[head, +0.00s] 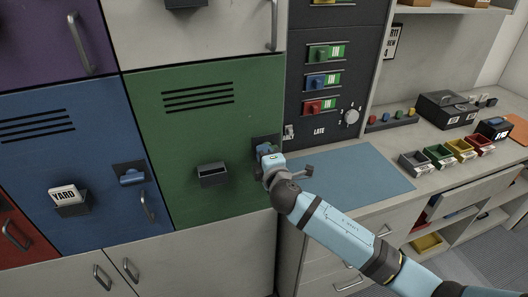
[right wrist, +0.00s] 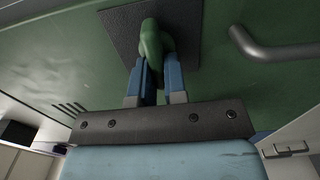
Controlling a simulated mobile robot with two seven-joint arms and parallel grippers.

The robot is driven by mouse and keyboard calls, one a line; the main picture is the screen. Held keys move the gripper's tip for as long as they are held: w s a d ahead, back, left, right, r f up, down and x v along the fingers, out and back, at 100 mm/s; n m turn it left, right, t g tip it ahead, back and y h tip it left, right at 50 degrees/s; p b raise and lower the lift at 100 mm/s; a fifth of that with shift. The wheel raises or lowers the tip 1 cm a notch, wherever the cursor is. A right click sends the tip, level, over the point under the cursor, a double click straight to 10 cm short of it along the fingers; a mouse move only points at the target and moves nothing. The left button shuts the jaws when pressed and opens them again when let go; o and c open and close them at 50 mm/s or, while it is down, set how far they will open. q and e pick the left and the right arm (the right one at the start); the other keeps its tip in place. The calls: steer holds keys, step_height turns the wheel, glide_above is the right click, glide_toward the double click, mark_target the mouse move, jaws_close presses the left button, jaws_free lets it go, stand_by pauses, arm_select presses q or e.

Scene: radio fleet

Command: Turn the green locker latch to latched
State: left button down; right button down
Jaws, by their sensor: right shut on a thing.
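The green locker door (head: 195,125) faces me left of centre in the head view. Its latch sits near the door's right edge, mostly hidden there behind my right gripper (head: 266,150). In the right wrist view the latch is a green knob (right wrist: 151,38) on a dark square plate (right wrist: 184,35). The two blue fingers of my right gripper (right wrist: 154,72) are shut on this knob, one on each side. The latch's turned position cannot be read clearly. My left gripper is not in view.
A dark card holder (head: 213,174) juts from the green door, left of my gripper. A grey bar handle (right wrist: 275,46) is beside the latch. The blue locker (head: 65,130) has its own latch (head: 131,175). A counter with a blue mat (head: 355,183) lies right.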

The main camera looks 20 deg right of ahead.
stand_by(0.4)
steer(key=c, duration=1.2)
jaws_free()
steer(key=shift+o, duration=0.2)
steer(key=shift+s, duration=0.1)
steer(key=s+b, duration=0.2)
steer(key=s, duration=1.1)
steer(key=shift+s+d, duration=0.25)
steer(key=shift+s, duration=0.05)
